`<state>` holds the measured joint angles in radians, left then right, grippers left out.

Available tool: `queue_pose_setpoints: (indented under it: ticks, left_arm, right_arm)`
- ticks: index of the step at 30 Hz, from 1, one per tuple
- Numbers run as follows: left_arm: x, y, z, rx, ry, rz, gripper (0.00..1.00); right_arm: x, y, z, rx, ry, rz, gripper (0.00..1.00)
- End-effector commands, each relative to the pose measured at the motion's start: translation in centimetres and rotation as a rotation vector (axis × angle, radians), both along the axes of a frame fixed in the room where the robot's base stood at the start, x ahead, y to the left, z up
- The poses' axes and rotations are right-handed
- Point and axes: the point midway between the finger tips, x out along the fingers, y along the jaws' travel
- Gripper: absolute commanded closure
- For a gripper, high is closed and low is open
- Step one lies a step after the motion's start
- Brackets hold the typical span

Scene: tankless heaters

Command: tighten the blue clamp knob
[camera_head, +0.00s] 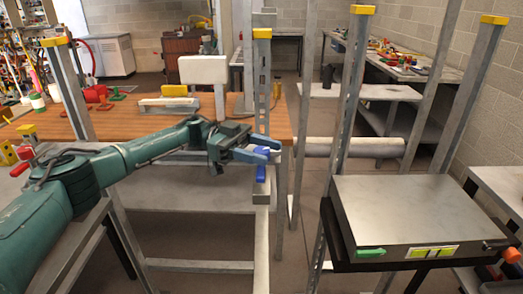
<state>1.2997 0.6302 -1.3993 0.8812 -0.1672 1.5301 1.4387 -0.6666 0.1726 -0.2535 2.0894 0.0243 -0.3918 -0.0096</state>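The blue clamp knob (261,174) is on a grey upright post in the middle of the head view. My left gripper (267,151) reaches in from the left, right at the knob. Its two fingers point right and stand apart, with some blue showing at and just below the fingertips. The fingers partly hide the knob. I cannot tell whether they touch or grip it. My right gripper is not in view.
A wooden-topped table (150,122) stands behind my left arm, with a white block (203,69) on a stand. Several yellow-capped posts (350,100) rise nearby.

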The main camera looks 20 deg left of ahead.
Motion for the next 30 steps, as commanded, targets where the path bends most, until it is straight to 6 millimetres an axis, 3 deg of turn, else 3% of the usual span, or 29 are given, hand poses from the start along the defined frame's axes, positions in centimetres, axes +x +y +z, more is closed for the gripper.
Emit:
queue_pose_setpoints:
  ticks: [11,24,30]
  left_arm:
    - [0.0,0.1,0.8,0.001,-0.001,0.001,0.47]
    - [0.0,0.0,8.5,0.0,-0.003,0.0,0.47]
    - [0.0,0.0,9.9,0.001,0.0,0.0,0.47]
  right_arm:
    - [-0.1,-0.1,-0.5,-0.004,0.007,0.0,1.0]
    - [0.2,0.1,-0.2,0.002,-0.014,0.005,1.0]
    - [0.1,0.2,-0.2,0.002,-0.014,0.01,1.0]
